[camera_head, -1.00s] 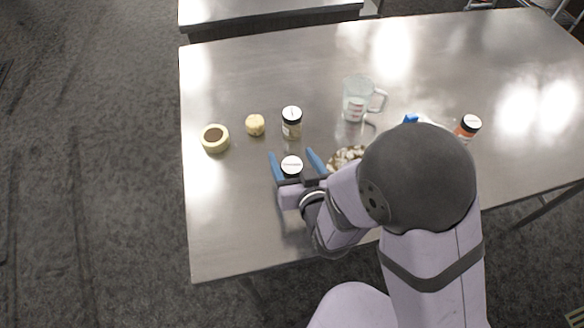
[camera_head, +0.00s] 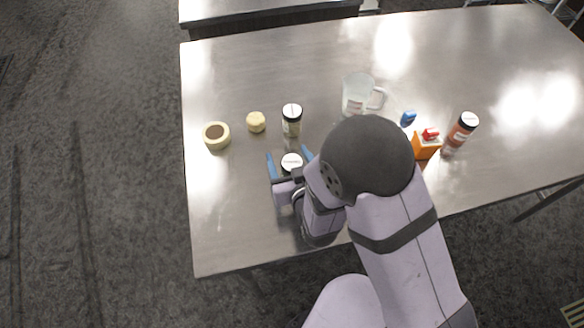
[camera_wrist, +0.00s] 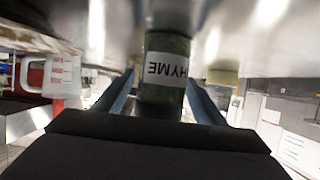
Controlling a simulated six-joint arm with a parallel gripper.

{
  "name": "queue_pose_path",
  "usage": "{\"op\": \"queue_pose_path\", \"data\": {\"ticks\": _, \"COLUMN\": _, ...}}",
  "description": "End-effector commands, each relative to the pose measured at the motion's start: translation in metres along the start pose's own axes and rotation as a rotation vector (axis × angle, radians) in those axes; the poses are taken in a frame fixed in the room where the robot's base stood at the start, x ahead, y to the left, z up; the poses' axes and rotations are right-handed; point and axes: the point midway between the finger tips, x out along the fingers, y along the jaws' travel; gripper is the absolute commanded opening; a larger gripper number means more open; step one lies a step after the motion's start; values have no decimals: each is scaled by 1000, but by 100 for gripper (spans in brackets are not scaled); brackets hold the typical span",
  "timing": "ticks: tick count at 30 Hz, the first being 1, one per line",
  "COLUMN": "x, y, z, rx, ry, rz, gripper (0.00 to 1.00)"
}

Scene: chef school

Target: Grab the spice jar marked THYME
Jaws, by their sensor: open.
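The jar marked THYME (camera_wrist: 165,75) stands between my gripper's two blue fingers in the wrist view. Its label appears upside down there, with "HYME" readable. In the head view its white lid (camera_head: 291,161) shows between the fingertips, and its body is mostly hidden by my gripper (camera_head: 289,158). My gripper is open, with a finger on either side of the jar. It also shows in the wrist view (camera_wrist: 160,98). I cannot tell whether either finger touches the jar.
A second white-lidded jar (camera_head: 291,120) stands just behind. A yellow lump (camera_head: 256,121) and a round tan bowl (camera_head: 216,135) are to the left. A glass measuring cup (camera_head: 358,95), blue item (camera_head: 408,118), orange box (camera_head: 427,146) and red-brown jar (camera_head: 461,132) are right. The front-left table is clear.

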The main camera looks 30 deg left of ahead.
Motion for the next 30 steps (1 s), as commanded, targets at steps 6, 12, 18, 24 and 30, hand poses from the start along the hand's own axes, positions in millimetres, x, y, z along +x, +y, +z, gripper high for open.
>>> {"op": "queue_pose_path", "data": {"ticks": 6, "x": 3, "y": 0, "z": 0, "rx": 0, "ry": 0, "rz": 0, "gripper": 64}}
{"op": "queue_pose_path", "data": {"ticks": 12, "x": 2, "y": 0, "z": 0, "rx": 0, "ry": 0, "rz": 0, "gripper": 40}}
{"op": "queue_pose_path", "data": {"ticks": 18, "x": 2, "y": 0, "z": 0, "rx": 1, "ry": 1, "rz": 0, "gripper": 18}}
{"op": "queue_pose_path", "data": {"ticks": 24, "x": 2, "y": 0, "z": -1, "rx": 1, "ry": 2, "rz": 0, "gripper": 18}}
{"op": "queue_pose_path", "data": {"ticks": 30, "x": 1, "y": 0, "z": -5, "rx": 1, "ry": 2, "rz": 0, "gripper": 17}}
